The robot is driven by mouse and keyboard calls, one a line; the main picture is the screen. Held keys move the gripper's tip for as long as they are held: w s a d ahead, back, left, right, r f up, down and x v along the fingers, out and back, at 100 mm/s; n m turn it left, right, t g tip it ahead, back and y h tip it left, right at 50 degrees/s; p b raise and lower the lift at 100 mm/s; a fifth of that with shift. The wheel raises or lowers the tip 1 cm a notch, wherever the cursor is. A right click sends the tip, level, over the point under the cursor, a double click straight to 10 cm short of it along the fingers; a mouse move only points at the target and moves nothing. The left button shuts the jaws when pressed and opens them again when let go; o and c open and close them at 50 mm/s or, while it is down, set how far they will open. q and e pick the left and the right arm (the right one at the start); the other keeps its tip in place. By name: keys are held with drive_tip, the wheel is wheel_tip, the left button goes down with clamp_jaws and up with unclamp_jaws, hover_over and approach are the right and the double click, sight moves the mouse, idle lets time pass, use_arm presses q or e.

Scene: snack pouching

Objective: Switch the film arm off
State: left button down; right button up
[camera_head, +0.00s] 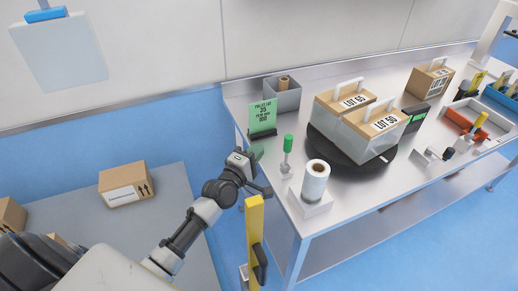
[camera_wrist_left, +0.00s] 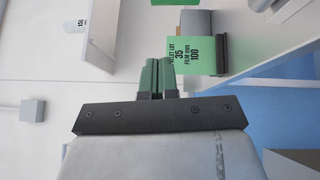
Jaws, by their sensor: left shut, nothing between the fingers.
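A green-handled lever (camera_head: 288,144) stands upright on a small base near the table's left front corner. Beside it, a white film roll (camera_head: 316,180) stands on a white block. I cannot tell from the frames whether the lever is on or off. My left gripper (camera_head: 257,153) is shut and empty, left of the lever and apart from it in the head view. Its green fingertips (camera_wrist_left: 158,76) are together in the left wrist view. My right gripper is not in view.
A green sign (camera_head: 263,116) stands behind the gripper; it also shows in the left wrist view (camera_wrist_left: 184,58). A yellow post (camera_head: 255,222) stands before the table (camera_head: 345,210). LOT-labelled boxes (camera_head: 362,130) sit on a black turntable (camera_head: 326,148).

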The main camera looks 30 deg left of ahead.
use_arm(q)
drive_tip(key=s+b, duration=0.1)
drive_tip(key=s, duration=0.6)
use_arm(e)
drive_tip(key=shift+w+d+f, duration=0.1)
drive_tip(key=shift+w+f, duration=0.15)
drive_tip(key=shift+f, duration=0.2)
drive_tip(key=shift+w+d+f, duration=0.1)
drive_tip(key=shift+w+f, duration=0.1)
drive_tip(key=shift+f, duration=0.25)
use_arm(q)
drive_tip(key=shift+s+f, duration=0.1)
drive_tip(key=shift+s, duration=0.05)
